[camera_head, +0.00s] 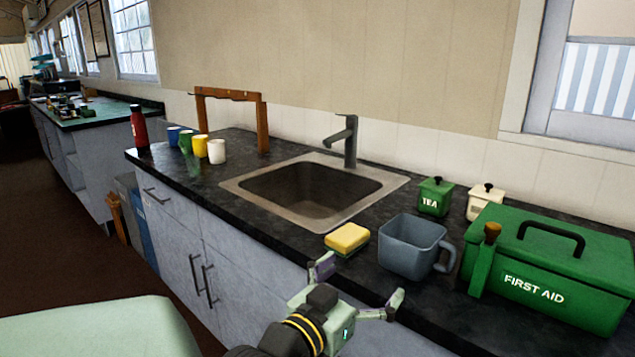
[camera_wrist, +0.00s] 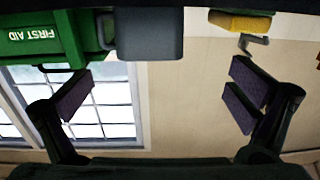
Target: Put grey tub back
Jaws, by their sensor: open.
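The grey tub (camera_head: 402,250) is a square-sided, blue-grey vessel with a handle on its right side. It stands upright on the dark counter, between the yellow sponge and the green first aid box. It also shows at the top of the wrist view (camera_wrist: 150,38), which is upside down. My gripper (camera_head: 358,285) is open and empty at the front edge of the counter, in front of the tub and apart from it. In the wrist view, its two fingers (camera_wrist: 160,95) are spread wide with nothing between them.
The yellow sponge (camera_head: 347,238) lies left of the tub. The first aid box (camera_head: 550,265) and a brush (camera_head: 485,262) are close on its right. A tea tin (camera_head: 435,197) and cream tin (camera_head: 484,201) stand behind. The sink (camera_head: 235,186) is left; cups and a wooden frame (camera_head: 262,125) are beyond.

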